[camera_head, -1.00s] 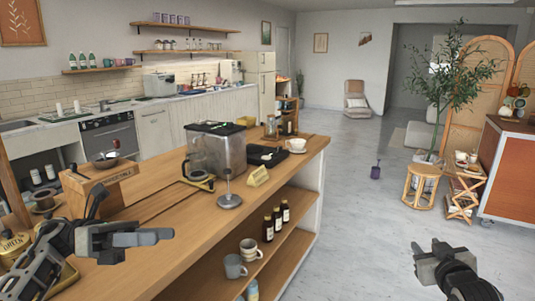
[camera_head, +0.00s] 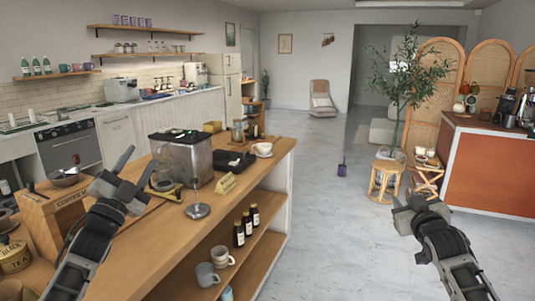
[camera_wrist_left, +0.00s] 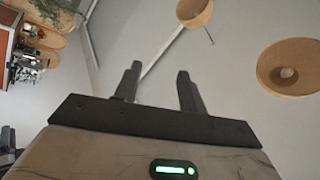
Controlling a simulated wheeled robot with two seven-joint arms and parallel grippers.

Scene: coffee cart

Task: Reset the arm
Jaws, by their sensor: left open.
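My left gripper (camera_head: 138,168) points up and away in front of the wooden counter (camera_head: 268,158) at the left of the head view. It is open and empty. The left wrist view shows its two dark fingers (camera_wrist_left: 158,76) apart, with wall, ceiling and hanging lamps beyond. My right gripper (camera_head: 416,201) is over the open floor at the right of the head view. It holds nothing that I can see, and its finger gap is not clear.
A coffee machine (camera_head: 181,158), a metal tamper-like stand (camera_head: 197,211) and a cup (camera_head: 263,149) stand on the counter. Bottles (camera_head: 246,223) and mugs (camera_head: 207,274) sit on its shelf. A rattan stool (camera_head: 384,180) and an orange cabinet (camera_head: 494,170) stand at right.

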